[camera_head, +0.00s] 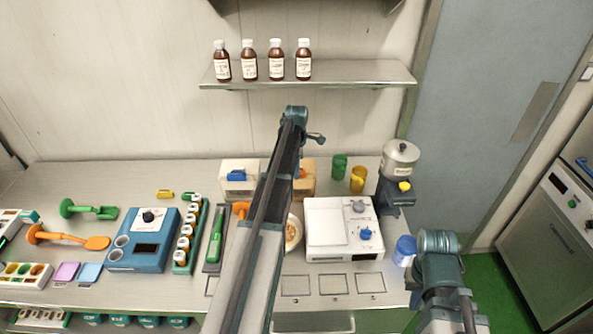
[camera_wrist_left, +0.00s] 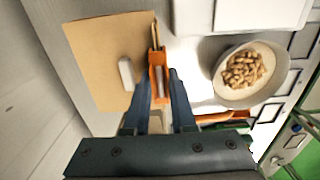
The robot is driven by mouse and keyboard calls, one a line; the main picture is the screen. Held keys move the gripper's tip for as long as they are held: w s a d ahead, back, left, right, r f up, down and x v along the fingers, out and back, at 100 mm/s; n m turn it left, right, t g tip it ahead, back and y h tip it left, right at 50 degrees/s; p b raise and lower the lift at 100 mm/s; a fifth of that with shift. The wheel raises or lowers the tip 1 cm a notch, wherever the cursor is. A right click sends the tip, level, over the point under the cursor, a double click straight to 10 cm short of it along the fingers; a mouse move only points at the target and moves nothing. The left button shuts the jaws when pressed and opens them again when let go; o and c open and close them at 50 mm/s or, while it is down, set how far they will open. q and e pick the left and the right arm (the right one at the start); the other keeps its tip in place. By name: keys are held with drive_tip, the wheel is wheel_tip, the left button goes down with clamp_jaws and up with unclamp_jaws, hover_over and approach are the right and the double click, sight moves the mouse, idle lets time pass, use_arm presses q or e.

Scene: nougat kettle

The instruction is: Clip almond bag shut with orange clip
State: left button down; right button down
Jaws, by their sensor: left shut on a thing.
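The tan almond bag (camera_wrist_left: 100,55) lies at upper left in the left wrist view, with a white label. In the head view, part of a tan bag (camera_head: 308,186) shows right of my left arm. The orange clip (camera_wrist_left: 157,72) is at the bag's right edge in the wrist view, lined up along it; I cannot tell whether its jaws pinch the bag. Orange also shows at the bag in the head view (camera_head: 301,173). My left gripper (camera_wrist_left: 160,85) is shut on the clip. My left arm hides its fingers in the head view. My right gripper is out of view; only its arm shows.
A bowl of nuts (camera_wrist_left: 240,72) stands beside the bag. A white scale (camera_head: 325,215), green cup (camera_head: 339,166), yellow cup (camera_head: 357,179) and grinder (camera_head: 400,160) stand to the right. A bottle shelf (camera_head: 345,73) hangs above.

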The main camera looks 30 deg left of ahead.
use_arm(q)
drive_tip(key=shift+f+b, duration=0.4)
drive_tip(key=shift+f, duration=0.05)
idle(1.1)
drive_tip(key=shift+c, duration=0.5)
unclamp_jaws()
drive_tip(key=shift+r, duration=0.1)
idle(0.5)
drive_tip(key=shift+r+p, duration=0.7)
drive_tip(key=shift+p, duration=0.05)
drive_tip(key=shift+r+p, duration=2.8)
drive_tip(key=shift+f, duration=0.1)
